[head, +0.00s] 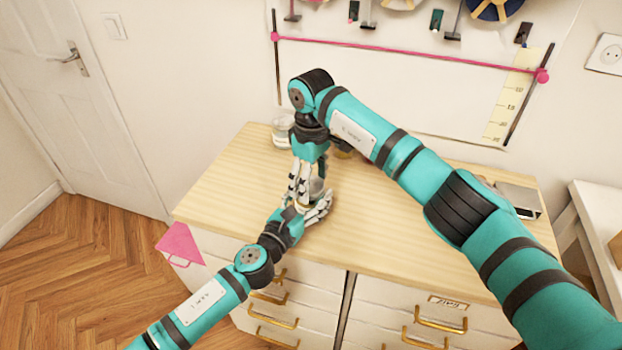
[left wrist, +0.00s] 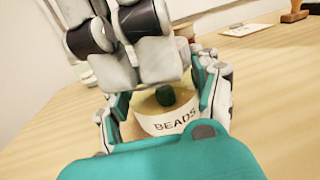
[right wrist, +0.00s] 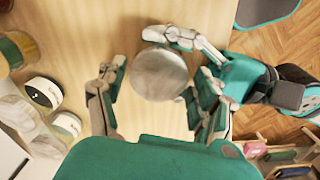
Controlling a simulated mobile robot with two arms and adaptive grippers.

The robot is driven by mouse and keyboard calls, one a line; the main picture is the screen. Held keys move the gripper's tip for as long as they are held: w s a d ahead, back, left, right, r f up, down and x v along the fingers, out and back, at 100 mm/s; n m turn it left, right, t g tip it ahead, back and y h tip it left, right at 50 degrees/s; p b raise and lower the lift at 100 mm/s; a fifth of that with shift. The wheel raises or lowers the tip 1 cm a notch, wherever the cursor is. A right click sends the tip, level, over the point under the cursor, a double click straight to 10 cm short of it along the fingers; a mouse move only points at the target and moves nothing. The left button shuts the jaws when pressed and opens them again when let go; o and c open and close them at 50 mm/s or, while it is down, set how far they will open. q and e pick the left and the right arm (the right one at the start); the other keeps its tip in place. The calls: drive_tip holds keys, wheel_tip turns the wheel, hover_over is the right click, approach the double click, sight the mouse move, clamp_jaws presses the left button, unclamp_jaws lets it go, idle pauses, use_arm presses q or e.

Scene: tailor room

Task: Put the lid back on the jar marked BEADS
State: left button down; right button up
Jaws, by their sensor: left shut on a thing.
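The jar marked BEADS (left wrist: 172,122) stands on the wooden top, its label facing the left wrist camera and something dark green showing above the label. My left gripper (head: 300,207) is shut on the jar, with fingers on both sides; it also shows in the left wrist view (left wrist: 165,112). A round grey lid (right wrist: 159,73) is seen from above over the jar, beside my left fingers; I cannot tell whether it is seated. My right gripper (right wrist: 152,88) is open from above, with its fingers apart on either side of the lid. Its fingers hide the jar's upper part in the left wrist view.
Several other jars (right wrist: 44,93) stand along the back of the dresser top (head: 235,185); one clear jar (head: 283,130) shows at the back left. A grey flat object (head: 518,199) lies at the right end. The front left of the top is clear.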

drive_tip(key=shift+o, duration=0.9)
drive_tip(key=shift+r, duration=2.25)
drive_tip(key=shift+c, duration=0.2)
